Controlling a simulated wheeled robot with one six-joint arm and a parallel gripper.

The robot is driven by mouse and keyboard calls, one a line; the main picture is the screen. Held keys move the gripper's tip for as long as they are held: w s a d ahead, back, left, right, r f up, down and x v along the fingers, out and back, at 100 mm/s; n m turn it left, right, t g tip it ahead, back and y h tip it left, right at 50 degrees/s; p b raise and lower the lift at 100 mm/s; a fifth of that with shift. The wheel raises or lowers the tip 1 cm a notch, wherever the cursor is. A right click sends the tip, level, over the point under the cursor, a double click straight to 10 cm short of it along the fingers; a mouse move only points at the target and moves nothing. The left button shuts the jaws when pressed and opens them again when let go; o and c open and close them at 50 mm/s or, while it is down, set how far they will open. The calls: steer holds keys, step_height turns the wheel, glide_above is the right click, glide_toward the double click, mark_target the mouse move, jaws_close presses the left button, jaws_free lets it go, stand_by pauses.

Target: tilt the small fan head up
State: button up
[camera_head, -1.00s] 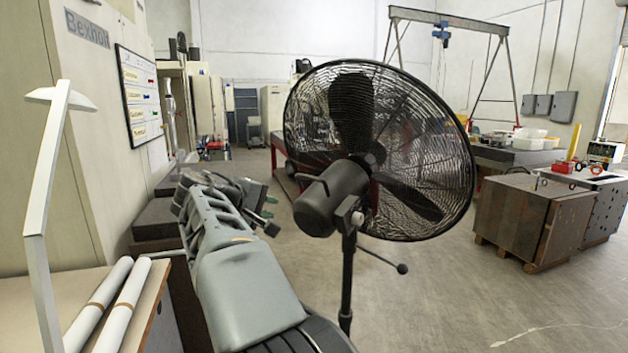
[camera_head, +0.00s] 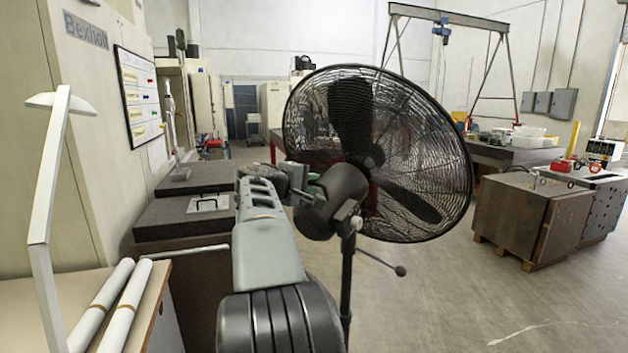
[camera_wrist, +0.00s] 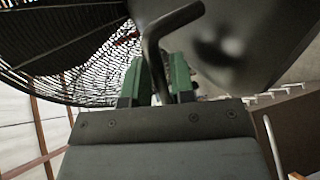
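The black fan head (camera_head: 425,130) stands on a thin black pole (camera_head: 347,280), its wire cage facing away to the right and its dark motor housing (camera_head: 340,190) toward me. My gripper (camera_head: 308,188) is at the left side of the housing and partly covers it. In the wrist view its two green fingers (camera_wrist: 160,80) stand apart with a dark bent handle bar (camera_wrist: 153,50) between them. I cannot tell whether the fingers touch the bar. The motor housing (camera_wrist: 230,45) fills the upper right there, and the cage (camera_wrist: 60,40) the upper left.
A tilt lever with a knob (camera_head: 400,270) sticks out right of the pole. A bench with white rolls (camera_head: 120,310) and a white angled stand (camera_head: 45,220) is at the left. Dark slabs (camera_head: 165,220) lie behind my arm. A brown block (camera_head: 525,215) stands at the right; floor between is clear.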

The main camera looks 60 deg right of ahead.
steer(key=shift+x, duration=0.95)
jaws_close()
